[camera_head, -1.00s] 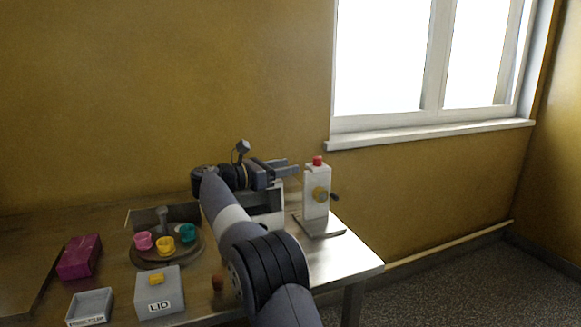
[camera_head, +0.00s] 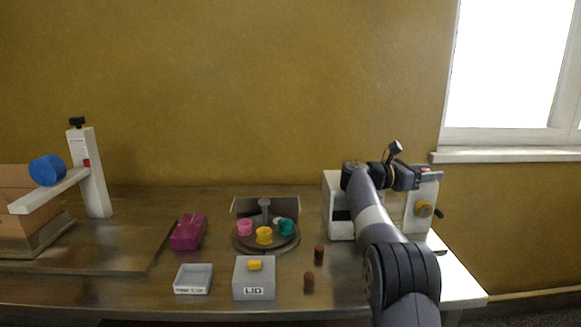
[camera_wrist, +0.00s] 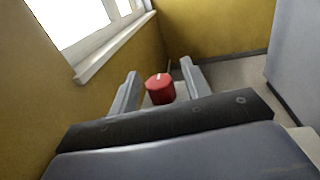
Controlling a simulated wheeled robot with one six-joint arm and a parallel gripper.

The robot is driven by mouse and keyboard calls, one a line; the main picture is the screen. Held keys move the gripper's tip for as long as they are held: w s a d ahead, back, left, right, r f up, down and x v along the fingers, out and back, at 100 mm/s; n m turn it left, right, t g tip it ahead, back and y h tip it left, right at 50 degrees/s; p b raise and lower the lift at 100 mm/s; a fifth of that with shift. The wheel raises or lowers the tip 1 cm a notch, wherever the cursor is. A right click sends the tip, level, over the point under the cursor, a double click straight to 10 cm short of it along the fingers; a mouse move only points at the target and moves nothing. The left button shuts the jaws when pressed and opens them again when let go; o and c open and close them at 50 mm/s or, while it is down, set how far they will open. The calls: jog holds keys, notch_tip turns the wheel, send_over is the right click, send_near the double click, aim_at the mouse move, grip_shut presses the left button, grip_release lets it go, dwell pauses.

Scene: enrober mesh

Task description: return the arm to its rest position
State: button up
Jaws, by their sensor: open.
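My arm reaches across the right part of the table in the head view. A red cap (camera_wrist: 159,88) with a white mark shows between the fingers. I cannot tell whether they touch it. In the head view the red cap is mostly hidden by the gripper.
The table holds a grey LID box (camera_head: 254,280), a shallow tray (camera_head: 193,279), a magenta block (camera_head: 188,232), a round stand (camera_head: 265,246) with coloured cups, and two brown cylinders (camera_head: 319,255). A white-armed machine with a blue roller (camera_head: 47,170) stands left. A window is at right.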

jog(key=shift+a+t, duration=0.15)
jog(key=shift+t, duration=0.15)
jog(key=shift+r+p, duration=0.15)
jog(key=shift+p, duration=0.25)
jog(key=v, duration=1.1)
jog(key=x, duration=1)
jog(key=shift+d, duration=0.35)
jog(key=shift+w+d+f+b, duration=0.1)
jog(key=shift+d+f+b, duration=0.15)
jog(key=shift+f+b, duration=0.25)
jog(key=shift+a+r+n+t+b, duration=0.15)
jog(key=shift+n+t+b, duration=0.3)
jog(key=shift+b, duration=0.6)
jog(key=n+t+b, duration=0.1)
jog(key=b, duration=0.1)
jog(key=shift+t+y+b, duration=0.25)
jog(key=shift+y+b, duration=0.05)
jog(key=shift+y, duration=0.1)
jog(key=shift+n+t+b, duration=0.25)
jog(key=shift+t+b, duration=0.05)
jog(key=shift+b, duration=0.15)
